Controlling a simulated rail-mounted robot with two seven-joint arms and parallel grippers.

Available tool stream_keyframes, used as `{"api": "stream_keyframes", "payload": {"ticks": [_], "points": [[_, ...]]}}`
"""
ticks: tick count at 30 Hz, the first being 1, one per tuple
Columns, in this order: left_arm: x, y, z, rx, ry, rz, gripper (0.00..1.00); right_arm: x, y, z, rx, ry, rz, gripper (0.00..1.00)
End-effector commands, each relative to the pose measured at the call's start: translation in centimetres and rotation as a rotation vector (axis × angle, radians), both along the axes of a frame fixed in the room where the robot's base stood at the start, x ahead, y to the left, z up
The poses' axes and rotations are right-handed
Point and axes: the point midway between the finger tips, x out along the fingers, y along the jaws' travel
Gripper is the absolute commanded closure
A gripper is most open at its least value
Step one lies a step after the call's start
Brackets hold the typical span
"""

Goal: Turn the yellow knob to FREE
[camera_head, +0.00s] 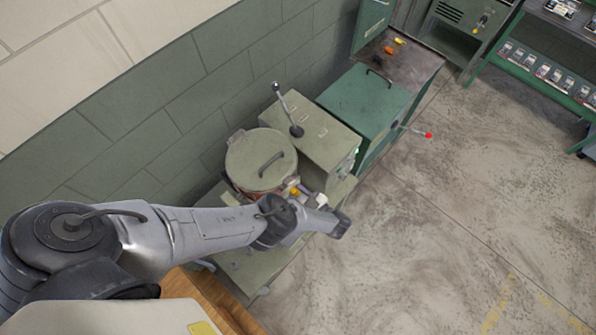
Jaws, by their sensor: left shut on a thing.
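The yellow knob (294,191) is a small yellow spot on the front of the green-grey machine, just right of the round lidded drum (258,165). My left arm reaches in from the lower left. My left gripper (301,194) is at the knob and shut on it. The hand and wrist hide much of the machine's front here. The knob's pointer and any FREE marking are too small or hidden to read. My right gripper is not in view.
A box housing (318,135) with a black-knobbed lever (287,112) stands behind the drum. A green cabinet (368,105) and a red-tipped handle (427,135) are farther right. Shelving (545,75) stands at the upper right. The concrete floor (450,220) is clear.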

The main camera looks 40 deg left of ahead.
Motion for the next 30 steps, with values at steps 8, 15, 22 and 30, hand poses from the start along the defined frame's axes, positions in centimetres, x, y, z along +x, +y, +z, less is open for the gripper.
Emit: {"api": "stream_keyframes", "payload": {"ticks": [8, 15, 22, 30], "points": [[0.04, -0.01, 0.04, 0.000, -0.002, 0.000, 0.90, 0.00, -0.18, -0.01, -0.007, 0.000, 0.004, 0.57], [0.05, -0.01, 0.06, 0.002, -0.056, 0.000, 0.90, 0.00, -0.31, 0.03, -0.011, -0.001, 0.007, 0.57], [0.06, 0.01, 0.11, 0.010, -0.221, 0.000, 0.90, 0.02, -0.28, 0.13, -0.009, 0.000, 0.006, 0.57], [0.01, -0.02, 0.12, 0.020, -0.476, -0.001, 0.90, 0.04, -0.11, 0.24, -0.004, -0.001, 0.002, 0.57]]}}
